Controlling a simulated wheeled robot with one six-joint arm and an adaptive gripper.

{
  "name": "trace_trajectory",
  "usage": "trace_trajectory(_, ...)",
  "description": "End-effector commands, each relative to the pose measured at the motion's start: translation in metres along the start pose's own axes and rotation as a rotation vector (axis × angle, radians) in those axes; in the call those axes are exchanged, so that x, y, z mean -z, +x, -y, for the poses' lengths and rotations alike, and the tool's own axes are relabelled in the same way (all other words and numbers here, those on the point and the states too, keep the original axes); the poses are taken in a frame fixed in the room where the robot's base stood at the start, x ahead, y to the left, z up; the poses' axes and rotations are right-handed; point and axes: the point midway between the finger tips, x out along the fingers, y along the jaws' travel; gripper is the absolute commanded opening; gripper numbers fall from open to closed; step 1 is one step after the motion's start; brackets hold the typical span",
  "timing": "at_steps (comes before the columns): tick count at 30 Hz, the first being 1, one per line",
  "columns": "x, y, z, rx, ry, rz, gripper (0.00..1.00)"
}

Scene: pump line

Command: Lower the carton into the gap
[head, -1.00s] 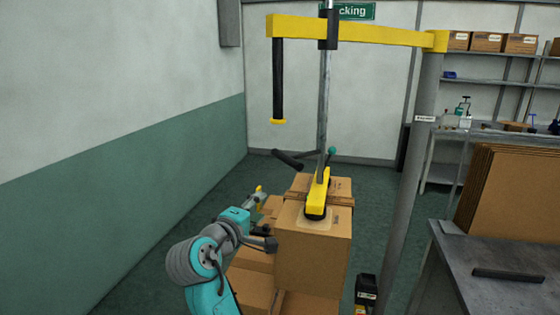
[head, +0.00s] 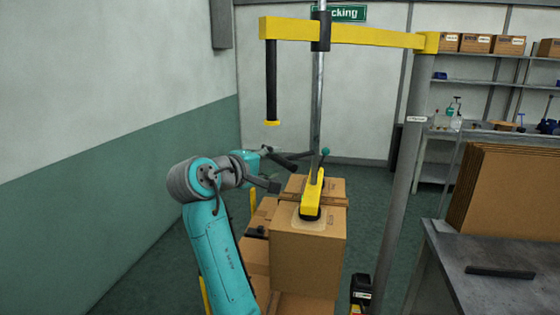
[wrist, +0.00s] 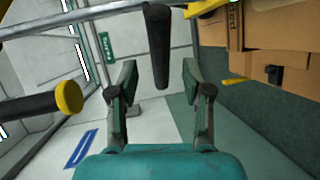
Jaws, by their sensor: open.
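A brown carton (head: 308,262) is under the yellow suction head (head: 311,200) on the lift's steel tube. Other cartons (head: 256,256) are beside, behind and below it. The gap is not clearly visible, and I cannot tell how far the carton is above it. My gripper (wrist: 160,88) is open and empty. In the head view my gripper (head: 280,157) is left of the tube, by the lift's black handle (head: 300,156). In the wrist view the black handle (wrist: 158,45) lies ahead between the open fingers, with no clear contact.
A yellow boom (head: 370,35) on a grey post (head: 408,165) spans overhead. A black bar with a yellow end (head: 271,85) hangs from it; the bar also shows in the wrist view (wrist: 30,110). A grey bench (head: 470,260) with flat cardboard (head: 510,190) stands right. Floor at left is clear.

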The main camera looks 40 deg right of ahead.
Motion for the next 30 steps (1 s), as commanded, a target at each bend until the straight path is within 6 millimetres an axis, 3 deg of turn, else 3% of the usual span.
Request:
trace_trajectory(7,-0.001,0.032,0.0,-0.001,0.0,0.002,0.49)
trace_trajectory(20,0.0,0.04,0.0,-0.001,0.001,-0.001,0.49)
trace_trajectory(26,0.0,0.04,0.0,-0.001,0.001,-0.001,0.0)
trace_trajectory(30,0.0,0.04,0.0,-0.001,0.001,-0.001,0.0)
